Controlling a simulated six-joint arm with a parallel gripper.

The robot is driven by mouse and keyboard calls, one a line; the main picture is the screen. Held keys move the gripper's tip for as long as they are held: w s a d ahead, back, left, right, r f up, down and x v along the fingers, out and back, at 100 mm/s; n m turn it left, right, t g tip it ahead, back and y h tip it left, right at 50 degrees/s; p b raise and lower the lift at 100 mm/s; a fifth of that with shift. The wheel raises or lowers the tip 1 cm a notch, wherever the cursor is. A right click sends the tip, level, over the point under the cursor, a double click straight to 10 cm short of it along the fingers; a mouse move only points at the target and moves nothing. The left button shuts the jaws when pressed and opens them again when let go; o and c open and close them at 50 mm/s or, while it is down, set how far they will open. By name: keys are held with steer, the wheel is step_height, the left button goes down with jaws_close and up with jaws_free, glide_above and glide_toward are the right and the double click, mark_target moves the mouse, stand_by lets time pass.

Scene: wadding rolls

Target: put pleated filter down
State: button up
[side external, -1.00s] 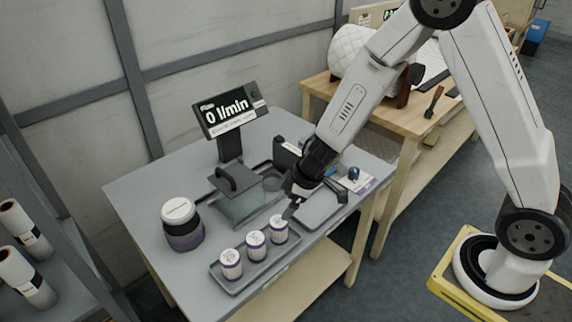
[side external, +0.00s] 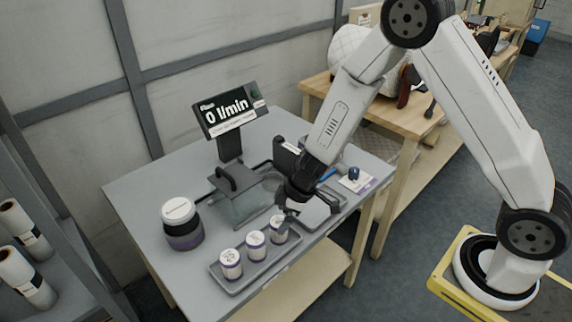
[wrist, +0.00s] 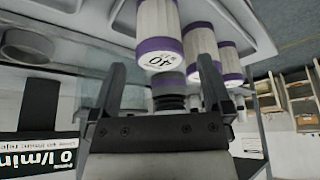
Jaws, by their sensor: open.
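Three white pleated filters with purple bands stand upright in a grey tray (side external: 237,288): left filter (side external: 231,265), middle filter (side external: 256,245) and right filter (side external: 278,230). My gripper (side external: 296,215) is open, low over the table by the right filter and partly overlapping it in the side view. In the wrist view my gripper (wrist: 164,78) shows its fingers spread, with a filter marked 40 (wrist: 160,30) in line between the tips and the other filters to the right. A dark ribbed piece with a purple rim (wrist: 168,88) also shows between the fingers; I cannot tell what it is.
A flow display (side external: 232,112) reading 0 l/min stands behind a clear-sided box with a handled lid (side external: 238,190). A white-lidded jar (side external: 182,222) stands left of it. A flat grey tray (side external: 312,218) lies right of my gripper. The table's front left is clear.

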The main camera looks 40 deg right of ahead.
mark_target(279, 221)
steer(key=shift+f, duration=0.1)
steer(key=shift+x, duration=2.55)
jaws_close()
steer(key=shift+r, duration=0.25)
steer(key=shift+r, duration=4.8)
